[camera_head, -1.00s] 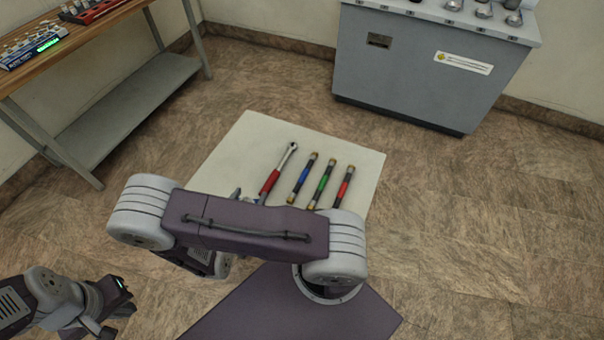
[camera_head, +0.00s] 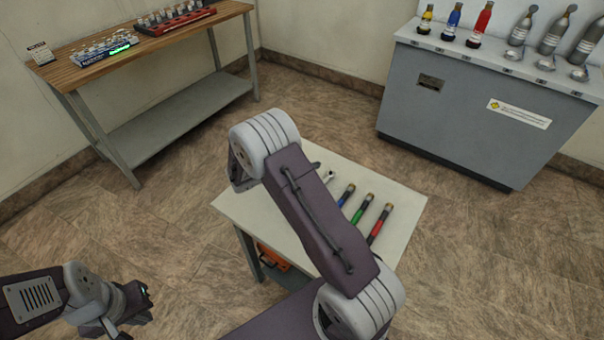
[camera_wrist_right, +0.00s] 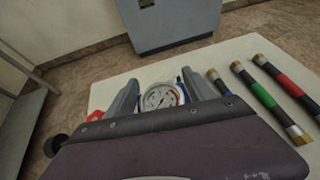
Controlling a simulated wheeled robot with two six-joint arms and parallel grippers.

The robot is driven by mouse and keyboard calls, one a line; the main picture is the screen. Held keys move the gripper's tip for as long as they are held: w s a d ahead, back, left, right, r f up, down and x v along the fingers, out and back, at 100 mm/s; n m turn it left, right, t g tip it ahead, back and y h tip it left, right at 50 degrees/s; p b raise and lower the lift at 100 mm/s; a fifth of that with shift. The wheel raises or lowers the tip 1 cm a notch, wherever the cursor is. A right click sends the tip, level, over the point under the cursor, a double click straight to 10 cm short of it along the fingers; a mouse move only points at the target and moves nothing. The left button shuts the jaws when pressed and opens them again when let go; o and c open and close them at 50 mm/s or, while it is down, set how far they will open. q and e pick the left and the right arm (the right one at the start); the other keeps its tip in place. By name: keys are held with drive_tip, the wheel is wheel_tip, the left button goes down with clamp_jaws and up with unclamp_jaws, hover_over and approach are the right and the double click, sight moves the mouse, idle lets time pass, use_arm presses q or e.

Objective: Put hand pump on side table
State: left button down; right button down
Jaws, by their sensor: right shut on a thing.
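A round white pressure gauge (camera_wrist_right: 160,97), which looks like part of the hand pump, sits between the fingers of my right gripper (camera_wrist_right: 158,88) in the right wrist view. The gripper is shut on it; the rest of the pump is mostly hidden by my wrist. A small red part (camera_wrist_right: 95,116) shows beside the left finger; I cannot tell what it belongs to. In the head view my right arm hides the pump. A small white-topped table (camera_head: 400,205) stands below my right arm. My left gripper (camera_head: 132,312) is at the lower left, away from the table; its opening is unclear.
An orange thing (camera_head: 272,258) is underneath. A wooden bench (camera_head: 150,45) with trays stands back left. A grey cabinet (camera_head: 470,110) with bottles stands back right.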

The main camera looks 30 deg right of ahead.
drive_tip(key=w+f, duration=0.1)
drive_tip(key=f, duration=0.1)
drive_tip(key=w+f, duration=0.3)
drive_tip(key=f, duration=0.1)
drive_tip(key=shift+w+a+f, duration=0.1)
drive_tip(key=shift+w+f, duration=0.25)
drive_tip(key=shift+f, duration=0.05)
drive_tip(key=shift+c, duration=1.6)
unclamp_jaws()
